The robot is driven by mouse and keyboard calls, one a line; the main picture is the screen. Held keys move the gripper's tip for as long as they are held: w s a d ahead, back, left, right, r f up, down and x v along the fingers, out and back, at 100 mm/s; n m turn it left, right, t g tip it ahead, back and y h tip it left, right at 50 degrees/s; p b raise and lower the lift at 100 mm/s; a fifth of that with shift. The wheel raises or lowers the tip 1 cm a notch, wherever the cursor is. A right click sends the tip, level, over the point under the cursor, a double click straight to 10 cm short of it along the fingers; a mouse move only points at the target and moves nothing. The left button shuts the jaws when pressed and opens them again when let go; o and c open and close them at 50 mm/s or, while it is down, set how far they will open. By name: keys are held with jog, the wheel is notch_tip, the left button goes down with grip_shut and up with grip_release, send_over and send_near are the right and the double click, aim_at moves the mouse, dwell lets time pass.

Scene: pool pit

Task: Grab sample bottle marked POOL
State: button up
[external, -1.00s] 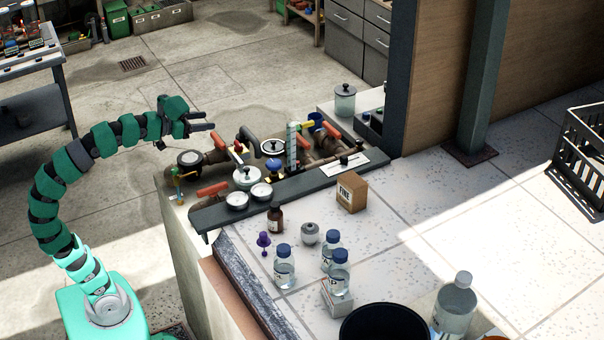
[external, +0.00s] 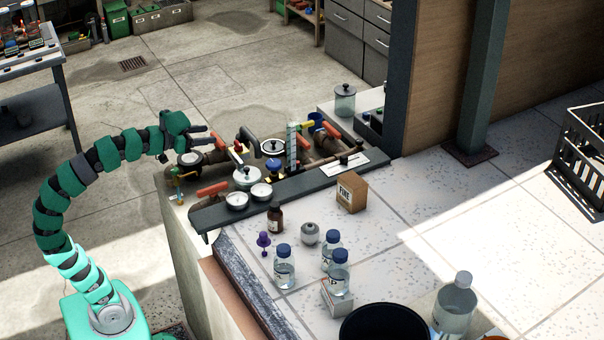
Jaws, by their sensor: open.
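Three small clear bottles with dark blue caps stand on the tiled deck: a left bottle (external: 284,270), a rear bottle (external: 330,254) and a front right bottle (external: 340,279). The front right bottle stands on a small white block (external: 337,299) and partly covers the rear one. Their labels are too small to read, so I cannot tell which is marked POOL. My gripper (external: 209,135) is open and empty. It hangs above the left end of the pipework, well behind and to the left of the bottles.
Pipework with red-handled valves (external: 213,190) and gauges lies between my gripper and the bottles. Around the bottles are a brown bottle (external: 275,218), a purple item (external: 263,242), a grey round jar (external: 310,234), a cardboard box (external: 351,193), a black bucket (external: 384,325) and a larger clear bottle (external: 455,305).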

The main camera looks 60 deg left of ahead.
jog(key=o, duration=0.4)
jog(key=m+g+h+p, duration=0.5)
jog(key=m+h+p, duration=0.35)
jog(key=p, duration=1.55)
send_near(293, 269)
jog(key=shift+h, duration=0.25)
jog(key=w+f, duration=0.1)
jog(key=w+d+f, duration=0.1)
jog(key=w, duration=0.1)
jog(key=shift+w+d+f, duration=0.1)
jog(key=shift+w, duration=0.15)
jog(key=shift+f+x, duration=0.15)
jog(key=shift+x, duration=1.15)
jog(key=shift+f+x, duration=0.15)
jog(key=shift+x, duration=1.2)
